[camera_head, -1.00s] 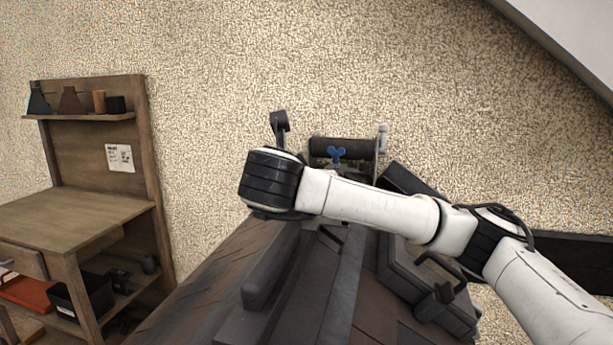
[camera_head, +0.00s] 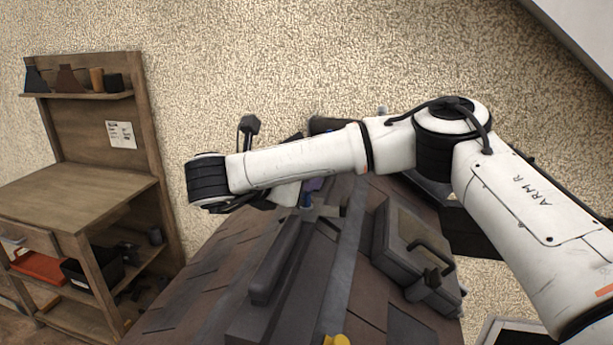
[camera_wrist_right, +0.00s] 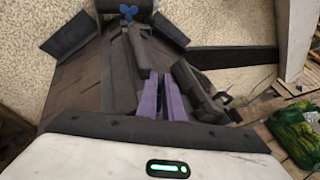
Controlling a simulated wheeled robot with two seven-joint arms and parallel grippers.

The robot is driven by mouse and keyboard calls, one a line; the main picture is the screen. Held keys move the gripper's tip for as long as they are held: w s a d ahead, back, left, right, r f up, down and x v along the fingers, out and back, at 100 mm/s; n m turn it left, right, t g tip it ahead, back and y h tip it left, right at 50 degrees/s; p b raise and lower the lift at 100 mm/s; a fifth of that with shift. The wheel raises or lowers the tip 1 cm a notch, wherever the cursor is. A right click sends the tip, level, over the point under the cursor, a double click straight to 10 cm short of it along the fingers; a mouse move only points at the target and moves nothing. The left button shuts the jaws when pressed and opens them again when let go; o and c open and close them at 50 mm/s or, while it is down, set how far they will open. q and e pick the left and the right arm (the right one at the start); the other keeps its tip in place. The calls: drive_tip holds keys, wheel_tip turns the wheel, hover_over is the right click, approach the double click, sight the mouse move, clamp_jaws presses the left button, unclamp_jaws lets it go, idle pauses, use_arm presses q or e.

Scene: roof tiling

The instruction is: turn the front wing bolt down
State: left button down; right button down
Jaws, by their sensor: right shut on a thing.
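The front wing bolt (camera_head: 306,201) shows as a small blue piece at the ridge, just below my right gripper (camera_head: 313,187). Only part of the bolt and a purple finger show there; my right forearm covers the rest. In the right wrist view my right gripper (camera_wrist_right: 161,80) has its two purple fingers close together, and the front bolt cannot be made out between them. Another blue wing bolt (camera_wrist_right: 128,12) stands farther along the ridge in that view. My left gripper is not in view.
A dark case (camera_head: 405,250) with a handle lies on the right roof slope. A dark ridge piece (camera_head: 275,265) lies along the ridge. A wooden workbench (camera_head: 75,195) with shelves stands at the left. A yellow object (camera_head: 337,340) shows at the bottom edge.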

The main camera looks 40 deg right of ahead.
drive_tip(key=shift+w+r+m, duration=0.1)
drive_tip(key=shift+r+m, duration=0.2)
drive_tip(key=shift+r, duration=0.1)
drive_tip(key=c, duration=1.9)
unclamp_jaws()
drive_tip(key=shift+a, duration=0.1)
drive_tip(key=shift+f, duration=0.1)
drive_tip(key=b+v, duration=0.1)
drive_tip(key=v, duration=0.9)
drive_tip(key=shift+a+b, duration=0.15)
drive_tip(key=shift+b, duration=0.2)
